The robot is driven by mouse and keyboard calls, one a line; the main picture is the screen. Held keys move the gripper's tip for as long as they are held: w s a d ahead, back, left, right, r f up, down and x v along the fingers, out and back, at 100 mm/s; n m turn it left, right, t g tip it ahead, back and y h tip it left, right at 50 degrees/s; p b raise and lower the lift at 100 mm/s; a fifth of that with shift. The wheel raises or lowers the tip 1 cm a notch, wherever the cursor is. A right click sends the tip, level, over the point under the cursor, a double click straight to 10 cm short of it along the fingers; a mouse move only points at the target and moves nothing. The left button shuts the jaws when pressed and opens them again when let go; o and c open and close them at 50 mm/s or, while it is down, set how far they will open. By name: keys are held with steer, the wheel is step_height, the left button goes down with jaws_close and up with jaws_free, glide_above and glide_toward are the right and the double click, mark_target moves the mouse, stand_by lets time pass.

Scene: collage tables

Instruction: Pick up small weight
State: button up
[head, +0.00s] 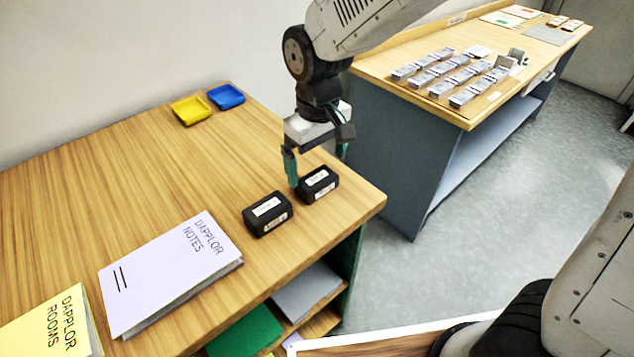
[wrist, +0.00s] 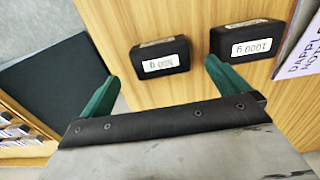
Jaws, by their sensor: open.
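Two black block weights with white labels sit on the wooden table. The smaller weight (head: 317,186), whose label seems to read 500 g, is on the right in the head view and on the left in the wrist view (wrist: 160,57). The larger weight (head: 267,215), labelled 1000 g, is beside it, nearer the notebook; it also shows in the wrist view (wrist: 252,37). My gripper (head: 316,168) is open and empty above the smaller weight. In the wrist view its green fingers (wrist: 163,74) lie either side of that weight. The exact height gap is unclear.
A lilac notebook (head: 170,272) and a yellow one (head: 50,328) lie left of the weights. Yellow (head: 191,110) and blue (head: 226,96) trays stand at the back. A second table (head: 455,115) with several small grey items is at the right. The table's right edge is close to the weights.

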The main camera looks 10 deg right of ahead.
mark_target(317, 177)
step_height(317, 177, down, 5)
steer(key=shift+f, duration=0.2)
steer(key=c, duration=1.4)
steer(key=shift+o, duration=0.2)
steer(key=shift+r, duration=0.15)
